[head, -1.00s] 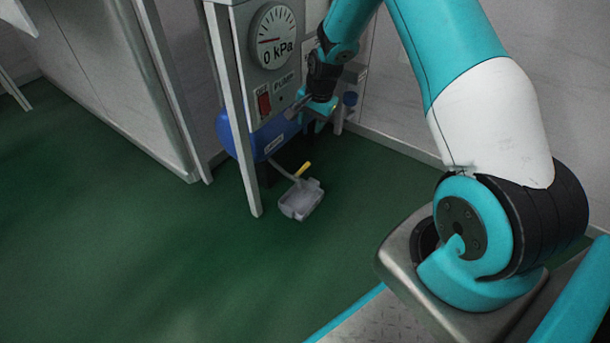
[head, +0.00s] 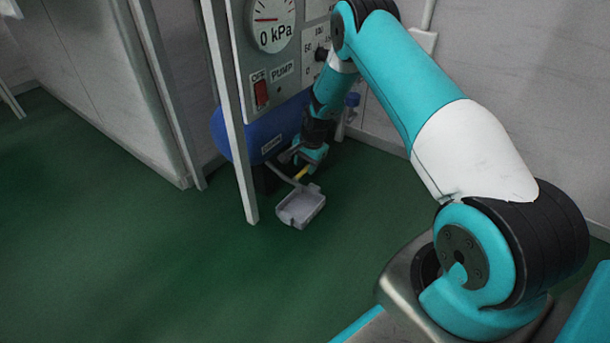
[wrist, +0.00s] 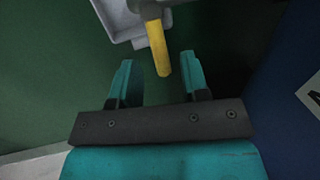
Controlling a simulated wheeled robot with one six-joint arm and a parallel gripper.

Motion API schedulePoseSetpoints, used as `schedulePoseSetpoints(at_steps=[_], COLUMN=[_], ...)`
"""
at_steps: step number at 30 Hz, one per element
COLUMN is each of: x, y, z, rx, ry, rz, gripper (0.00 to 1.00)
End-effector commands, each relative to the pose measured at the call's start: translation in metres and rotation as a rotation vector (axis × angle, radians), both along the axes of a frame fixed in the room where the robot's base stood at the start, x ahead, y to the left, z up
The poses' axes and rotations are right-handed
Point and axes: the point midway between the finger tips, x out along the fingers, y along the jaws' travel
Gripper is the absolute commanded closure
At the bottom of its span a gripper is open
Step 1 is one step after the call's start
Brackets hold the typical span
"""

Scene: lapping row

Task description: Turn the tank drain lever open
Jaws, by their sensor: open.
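The drain lever is a yellow handle (head: 301,172) low at the front of the blue tank (head: 262,137), at the end of a grey pipe. In the wrist view the yellow lever (wrist: 158,47) points down the picture, its free end just between the tips of my fingers. My gripper (head: 297,155) is open, close above and behind the lever in the head view. In the wrist view my gripper (wrist: 157,75) shows a clear gap on the left of the lever and a smaller one on the right. Contact is not visible.
A grey drip tray (head: 300,207) sits on the green floor below the lever. The panel above holds a gauge reading 0 kPa (head: 272,22) and a red pump switch (head: 261,94). Open floor lies to the left.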

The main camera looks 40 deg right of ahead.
Motion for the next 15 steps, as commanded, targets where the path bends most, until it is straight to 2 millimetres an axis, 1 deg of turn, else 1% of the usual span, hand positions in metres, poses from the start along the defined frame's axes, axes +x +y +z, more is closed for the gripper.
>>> schedulePoseSetpoints(at_steps=[1,4,14,15], x=[0.0013,0.0028,0.0036,0.0036], y=[0.0005,0.0011,0.0014,0.0014], z=[-0.0097,-0.0157,-0.0176,-0.0176], rx=[0.000,0.000,0.000,0.000], ry=[0.000,0.000,0.000,0.000], rz=[0.001,0.001,0.001,0.001], gripper=[0.58,0.58,0.58,0.60])
